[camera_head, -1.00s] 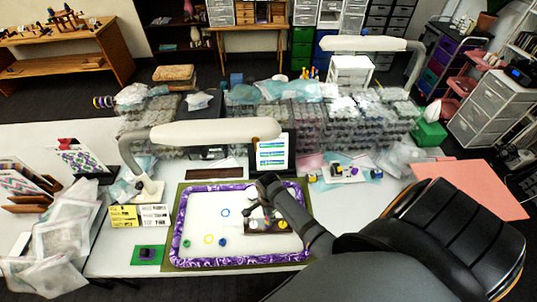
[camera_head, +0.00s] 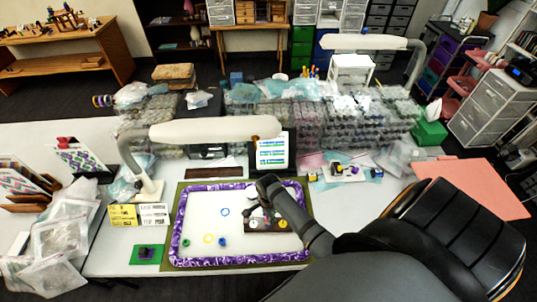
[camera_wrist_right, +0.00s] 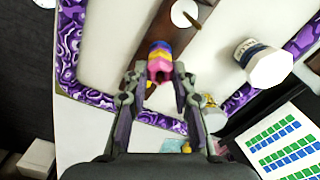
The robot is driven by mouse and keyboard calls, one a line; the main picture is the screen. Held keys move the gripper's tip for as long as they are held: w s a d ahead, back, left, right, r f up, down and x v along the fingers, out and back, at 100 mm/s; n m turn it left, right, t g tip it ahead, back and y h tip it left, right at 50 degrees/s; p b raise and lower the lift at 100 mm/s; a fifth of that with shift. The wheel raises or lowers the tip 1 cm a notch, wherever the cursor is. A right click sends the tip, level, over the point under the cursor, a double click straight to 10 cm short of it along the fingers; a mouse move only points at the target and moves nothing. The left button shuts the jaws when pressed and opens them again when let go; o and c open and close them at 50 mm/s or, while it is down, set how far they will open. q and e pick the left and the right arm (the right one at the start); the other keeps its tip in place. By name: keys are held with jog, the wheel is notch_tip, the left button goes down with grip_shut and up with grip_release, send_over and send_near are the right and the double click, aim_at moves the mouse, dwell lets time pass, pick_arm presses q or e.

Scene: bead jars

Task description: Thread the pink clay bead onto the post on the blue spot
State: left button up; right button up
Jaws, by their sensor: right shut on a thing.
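My right gripper (camera_wrist_right: 159,74) is shut on the pink clay bead (camera_wrist_right: 159,67), which sits between its fingertips in the right wrist view. Yellow, blue and orange parts show right behind the pink one. I cannot tell whether they touch it or stand beneath it. The brown board (camera_wrist_right: 152,42) lies below them; the post and the blue spot cannot be made out there. In the head view the right gripper (camera_head: 258,203) is over the board (camera_head: 270,226) at the right of the tray, and the bead is hidden or too small to tell. My left gripper is not in view.
A purple-patterned tray rim (camera_head: 176,225) surrounds the white work area. A white bottle (camera_wrist_right: 262,65) stands near the gripper. A tablet (camera_head: 272,152) and lamp (camera_head: 215,131) are behind.

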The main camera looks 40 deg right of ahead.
dwell(0.4)
jog(key=o, duration=0.9)
notch_tip(320, 180, up, 12)
jog(key=shift+f, duration=0.1)
